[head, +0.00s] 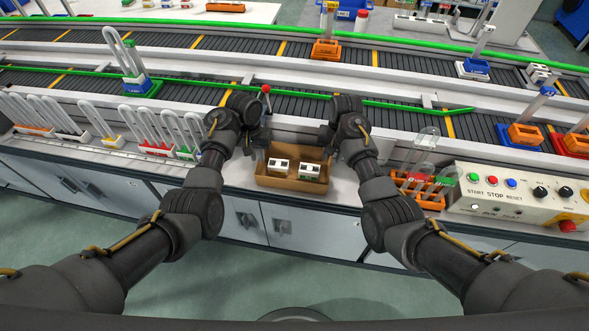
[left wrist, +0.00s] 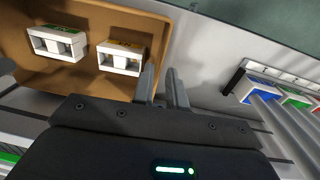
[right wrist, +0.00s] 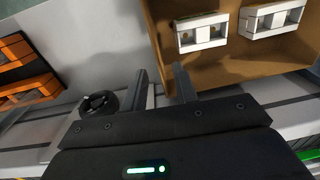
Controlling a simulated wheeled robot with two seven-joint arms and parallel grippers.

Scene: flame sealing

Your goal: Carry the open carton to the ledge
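The open brown carton (head: 268,181) sits on the grey bench strip in front of the conveyor, with two small white blocks (head: 309,171) inside. My left gripper (head: 262,137) is at its left end. In the left wrist view its fingers (left wrist: 163,85) stand apart, one on each side of the carton wall (left wrist: 90,93). My right gripper (head: 327,136) is at the right end. In the right wrist view its fingers (right wrist: 162,85) stand apart around the opposite wall (right wrist: 215,75), with a clear gap. Fingertip contact is hard to make out.
Racks with clear tubes (head: 155,130) stand left of the carton. An orange rack (head: 418,188) and a control box (head: 515,195) with buttons stand to the right. A red-knobbed lever (head: 265,89) rises just behind. The conveyor (head: 300,105) with green rails runs behind the strip.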

